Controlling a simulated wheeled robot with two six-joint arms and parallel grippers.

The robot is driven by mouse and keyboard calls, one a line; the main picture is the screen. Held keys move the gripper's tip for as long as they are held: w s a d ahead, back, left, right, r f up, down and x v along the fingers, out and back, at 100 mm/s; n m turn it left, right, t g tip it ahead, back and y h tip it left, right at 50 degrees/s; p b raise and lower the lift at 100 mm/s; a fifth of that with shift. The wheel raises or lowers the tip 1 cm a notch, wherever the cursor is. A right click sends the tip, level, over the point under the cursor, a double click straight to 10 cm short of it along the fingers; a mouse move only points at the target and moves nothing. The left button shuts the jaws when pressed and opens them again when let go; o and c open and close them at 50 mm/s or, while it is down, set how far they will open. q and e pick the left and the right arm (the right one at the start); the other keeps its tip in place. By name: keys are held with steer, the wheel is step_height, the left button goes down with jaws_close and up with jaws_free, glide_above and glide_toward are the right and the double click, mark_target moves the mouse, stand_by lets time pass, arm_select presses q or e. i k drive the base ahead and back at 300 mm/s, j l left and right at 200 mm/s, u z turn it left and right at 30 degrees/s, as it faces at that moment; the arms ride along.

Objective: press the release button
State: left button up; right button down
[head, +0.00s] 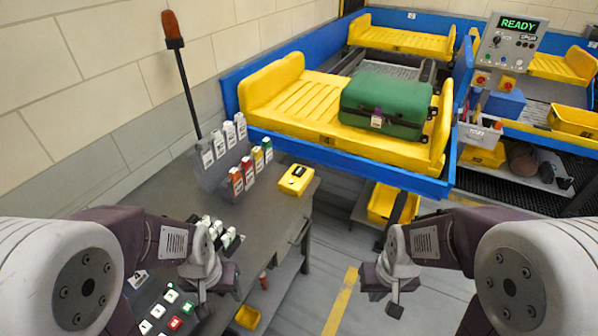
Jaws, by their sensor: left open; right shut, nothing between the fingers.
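A button panel (150,300) lies at the lower left, partly hidden by my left arm. It has white buttons, a green button (187,307) and a red button (175,323). A grey control box (497,62) at the upper right shows READY in green and carries small knobs and buttons. I cannot read which button is the release button. My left gripper (209,290) is open and empty, just right of the button panel. My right gripper (386,290) is shut and empty over the floor, far from both sets of buttons.
A green suitcase (386,98) lies on a yellow tray (290,105) on the blue-edged conveyor (400,180). A grey desk (170,200) at left holds tag holders (223,165) and a yellow device (296,180). An orange-topped pole (173,28) stands behind.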

mark_target(299, 171)
steer(key=i+l+u, duration=0.1)
steer(key=u, duration=0.3)
steer(key=i+l+u, duration=0.2)
steer(key=u, duration=0.2)
steer(key=i+l+u, duration=0.2)
steer(key=u, duration=0.2)
steer(key=i+l+u, duration=0.1)
steer(key=l+u, duration=0.25)
